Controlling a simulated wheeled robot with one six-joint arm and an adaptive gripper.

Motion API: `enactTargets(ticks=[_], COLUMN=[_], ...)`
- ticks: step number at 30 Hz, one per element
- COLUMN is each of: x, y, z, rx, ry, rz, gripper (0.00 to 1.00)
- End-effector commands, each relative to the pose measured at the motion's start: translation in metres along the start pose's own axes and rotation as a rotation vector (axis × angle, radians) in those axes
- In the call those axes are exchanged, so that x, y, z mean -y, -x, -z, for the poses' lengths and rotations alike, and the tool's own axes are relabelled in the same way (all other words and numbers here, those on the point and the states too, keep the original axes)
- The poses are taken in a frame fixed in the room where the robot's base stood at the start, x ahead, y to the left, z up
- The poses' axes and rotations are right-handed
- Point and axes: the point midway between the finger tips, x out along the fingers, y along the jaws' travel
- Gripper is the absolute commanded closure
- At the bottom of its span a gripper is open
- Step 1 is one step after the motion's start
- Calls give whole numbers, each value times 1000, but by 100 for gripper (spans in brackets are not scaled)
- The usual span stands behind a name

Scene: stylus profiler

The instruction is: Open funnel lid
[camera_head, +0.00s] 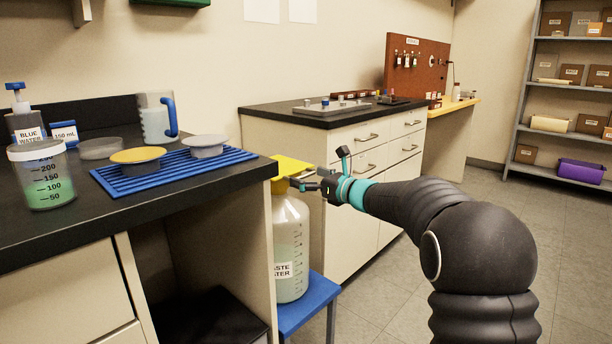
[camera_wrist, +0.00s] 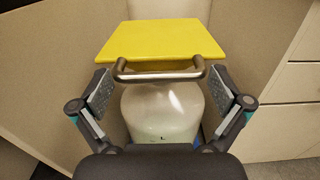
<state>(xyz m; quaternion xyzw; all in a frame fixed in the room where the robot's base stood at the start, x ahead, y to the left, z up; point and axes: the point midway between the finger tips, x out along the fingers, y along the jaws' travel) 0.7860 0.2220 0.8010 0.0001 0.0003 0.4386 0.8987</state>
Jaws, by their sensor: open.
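The yellow funnel lid (camera_head: 291,167) lies on top of the waste water bottle (camera_head: 291,240), beside the end of the dark counter. In the wrist view the yellow lid (camera_wrist: 163,38) looks flat, with a metal bar handle (camera_wrist: 160,74) along its near edge. The translucent bottle (camera_wrist: 160,112) shows below the handle. My gripper (camera_head: 308,182) is close to the lid's near edge. In the wrist view my gripper (camera_wrist: 166,93) is open, with one finger on each side of the handle and apart from it.
The bottle stands on a blue stool (camera_head: 310,300) between the counter (camera_head: 60,225) and a drawer cabinet (camera_head: 350,195). Bowls on a blue rack (camera_head: 160,180), a beaker (camera_head: 42,180) and a jug (camera_head: 155,120) stand on the counter. The floor at right is clear.

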Motion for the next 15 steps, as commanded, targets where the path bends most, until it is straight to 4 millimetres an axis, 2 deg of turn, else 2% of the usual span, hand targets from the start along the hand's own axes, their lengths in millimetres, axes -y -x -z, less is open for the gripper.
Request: enactTargets(ticks=[5,13,14,15], x=[0,0,0,0], y=[-10,-11,-11,-11], z=[0,0,0,0], rx=[1,0,0,0], ry=[0,0,0,0], rz=[0,0,0,0], gripper=[0,0,5,15])
